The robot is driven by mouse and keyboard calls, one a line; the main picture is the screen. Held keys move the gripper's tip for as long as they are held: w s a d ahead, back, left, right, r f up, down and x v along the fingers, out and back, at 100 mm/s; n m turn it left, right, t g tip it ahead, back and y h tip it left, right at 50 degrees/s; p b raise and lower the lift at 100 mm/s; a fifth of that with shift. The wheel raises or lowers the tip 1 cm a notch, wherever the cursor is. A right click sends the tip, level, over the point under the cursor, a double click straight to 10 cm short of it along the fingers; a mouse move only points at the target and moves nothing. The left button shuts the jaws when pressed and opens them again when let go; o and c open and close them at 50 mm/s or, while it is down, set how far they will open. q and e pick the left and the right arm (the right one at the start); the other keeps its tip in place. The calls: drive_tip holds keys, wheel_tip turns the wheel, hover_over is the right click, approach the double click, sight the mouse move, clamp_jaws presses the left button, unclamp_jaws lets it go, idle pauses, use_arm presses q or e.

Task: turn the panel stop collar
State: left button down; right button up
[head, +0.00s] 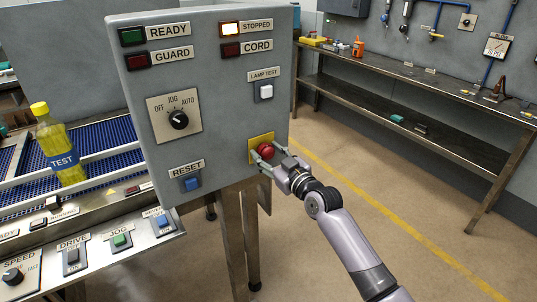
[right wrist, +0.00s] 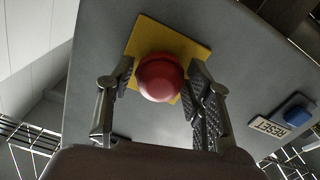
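The grey control panel (head: 215,100) stands at the middle left of the head view. The red stop button (head: 265,151) sits on a yellow plate (head: 257,142) at its lower right. In the right wrist view the red button (right wrist: 160,77) is round, on its yellow plate (right wrist: 146,34). My right gripper (head: 263,161) is in front of the button. In the wrist view its fingers (right wrist: 160,92) stand apart, one on each side of the red button. I cannot tell whether they touch it. A separate collar behind the button is hidden. My left gripper is not in view.
A mode selector knob (head: 178,120) and a blue reset button (head: 191,184) are on the same panel. The stopped lamp (head: 229,28) is lit. A yellow bottle (head: 58,145) stands on the conveyor at the left. A workbench (head: 430,85) runs along the right; the floor between is clear.

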drive_tip(key=c, duration=0.8)
drive_tip(key=shift+o, duration=0.2)
drive_tip(key=shift+m, duration=0.4)
drive_tip(key=m, duration=0.2)
drive_tip(key=shift+m, duration=2)
drive_tip(key=o, duration=1.2)
